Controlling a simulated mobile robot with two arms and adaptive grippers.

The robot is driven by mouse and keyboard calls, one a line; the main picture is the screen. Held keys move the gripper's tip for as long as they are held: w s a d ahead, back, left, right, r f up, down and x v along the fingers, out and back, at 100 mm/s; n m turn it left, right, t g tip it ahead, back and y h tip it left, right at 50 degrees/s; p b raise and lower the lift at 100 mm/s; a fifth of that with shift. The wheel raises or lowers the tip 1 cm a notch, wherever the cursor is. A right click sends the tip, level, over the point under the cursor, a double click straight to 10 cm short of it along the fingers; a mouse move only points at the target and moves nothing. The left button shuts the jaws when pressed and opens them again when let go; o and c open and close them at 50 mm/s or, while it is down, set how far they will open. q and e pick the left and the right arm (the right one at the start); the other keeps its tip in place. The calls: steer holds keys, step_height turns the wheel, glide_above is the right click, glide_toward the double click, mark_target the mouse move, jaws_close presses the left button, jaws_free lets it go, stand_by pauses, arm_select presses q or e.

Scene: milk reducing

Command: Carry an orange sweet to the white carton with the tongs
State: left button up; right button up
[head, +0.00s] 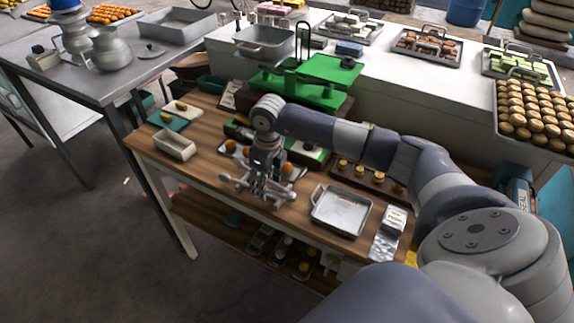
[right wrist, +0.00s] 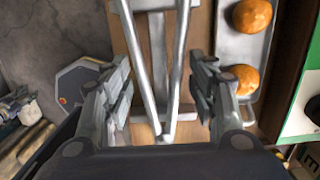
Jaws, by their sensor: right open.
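My right gripper (head: 260,190) is open above the front of the wooden table. Its open fingers also show in the right wrist view (right wrist: 162,88). The metal tongs (right wrist: 134,62) lie between the fingers there, with their two arms meeting near the palm; I see a gap on both sides. In the head view the tongs are hard to separate from the gripper. An open white carton (head: 176,145) stands at the table's left.
A green scale (head: 305,90) stands behind my arm. A teal board (head: 166,121) lies behind the carton. Some bare wood lies between carton and gripper.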

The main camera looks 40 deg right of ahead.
steer(key=c, duration=0.7)
step_height(320, 180, up, 12)
steer(key=p, duration=0.7)
